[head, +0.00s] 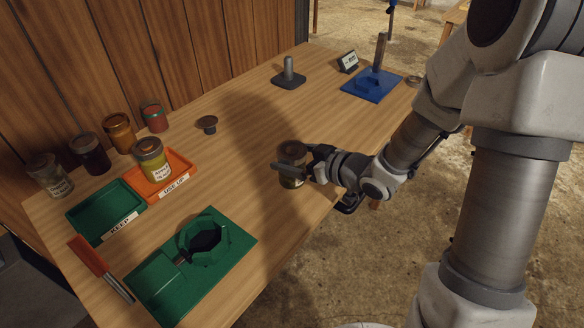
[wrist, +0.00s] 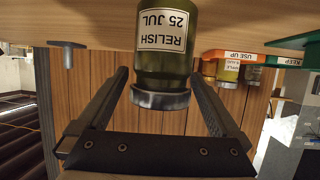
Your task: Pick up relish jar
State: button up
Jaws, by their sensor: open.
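The relish jar (head: 292,182) stands upright near the front edge of the wooden table. In the wrist view, which is upside down, the jar (wrist: 162,62) is olive green with a grey metal lid and a white label reading "RELISH 25 JUL". My gripper (head: 292,163) is open at the jar, reaching in from the right, and partly hides its upper part in the head view. In the wrist view my gripper's two fingers (wrist: 160,73) lie on either side of the jar, with a gap visible at the lid.
An orange "USE UP" tray (head: 182,162) holds a yellow-green jar (head: 152,165). A green "KEEP" tray (head: 97,213) is empty. Several jars stand behind them. A green fixture (head: 160,275) lies in front. A grey post (head: 289,75) and a blue stand (head: 365,92) are farther back.

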jog(key=x, duration=0.4)
jog(key=shift+s+f+b, duration=0.1)
jog(key=shift+s+b, duration=0.05)
jog(key=shift+b, duration=0.25)
grip_shut()
